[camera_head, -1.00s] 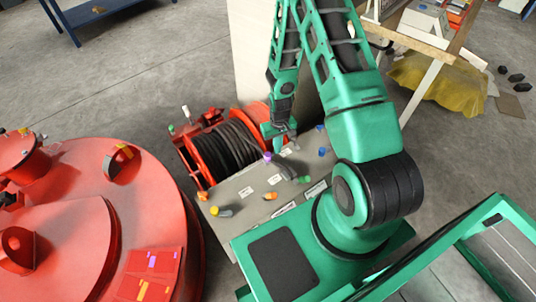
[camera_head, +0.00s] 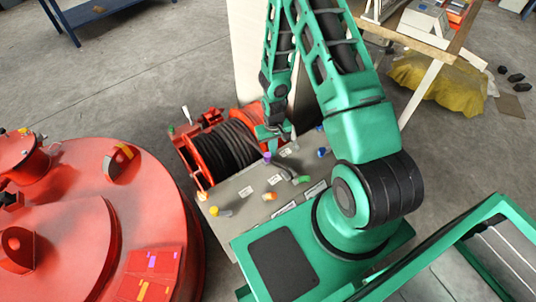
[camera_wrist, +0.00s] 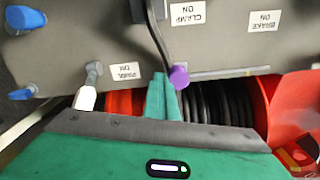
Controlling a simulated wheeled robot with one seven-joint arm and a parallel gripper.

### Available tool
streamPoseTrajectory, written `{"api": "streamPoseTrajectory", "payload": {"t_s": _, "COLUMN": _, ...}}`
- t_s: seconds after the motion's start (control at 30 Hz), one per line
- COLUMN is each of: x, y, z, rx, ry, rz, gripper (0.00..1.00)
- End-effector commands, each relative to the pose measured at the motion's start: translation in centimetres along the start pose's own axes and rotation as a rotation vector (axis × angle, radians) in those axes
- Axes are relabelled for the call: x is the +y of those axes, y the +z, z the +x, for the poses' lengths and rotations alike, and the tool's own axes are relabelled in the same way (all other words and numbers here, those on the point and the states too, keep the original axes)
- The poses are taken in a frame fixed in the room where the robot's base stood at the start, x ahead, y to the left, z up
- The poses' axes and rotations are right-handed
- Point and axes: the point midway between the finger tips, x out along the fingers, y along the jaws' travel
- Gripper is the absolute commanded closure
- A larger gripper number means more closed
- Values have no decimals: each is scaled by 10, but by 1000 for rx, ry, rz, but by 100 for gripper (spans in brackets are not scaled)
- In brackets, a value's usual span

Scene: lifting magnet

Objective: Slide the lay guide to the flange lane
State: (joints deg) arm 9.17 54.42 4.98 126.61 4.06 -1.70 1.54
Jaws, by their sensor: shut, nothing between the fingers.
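A dark bent rod (camera_wrist: 157,38) with a purple knob (camera_wrist: 179,76), apparently the lay guide, reaches over the edge of the grey panel. The knob also shows in the head view (camera_head: 267,157), at the panel's drum-side edge. My gripper (camera_wrist: 161,80) is shut and empty, its green fingertips just left of the knob in the wrist view; I cannot tell whether they touch it. In the head view my gripper (camera_head: 270,137) is above the drum side of the panel. Behind the fingers is the dark rope drum (camera_wrist: 215,102), with a red flange (camera_wrist: 270,100) on the right. No flange lane marking is readable.
The grey panel (camera_head: 236,193) carries labels and several coloured handles. A white-tipped lever (camera_wrist: 87,95) stands left of my fingers in the wrist view, with blue knobs (camera_wrist: 24,19) farther left. A large red magnet body (camera_head: 65,190) fills the head view's left side.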

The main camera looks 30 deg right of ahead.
Motion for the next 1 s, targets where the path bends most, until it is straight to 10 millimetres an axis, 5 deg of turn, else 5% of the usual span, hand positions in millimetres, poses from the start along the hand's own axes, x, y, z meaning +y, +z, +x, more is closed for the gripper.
{"api": "streamPoseTrajectory", "payload": {"t_s": 1.0, "x": -27, "y": 8, "z": 0, "rx": -2, "ry": -3, "rz": -3, "gripper": 100}}
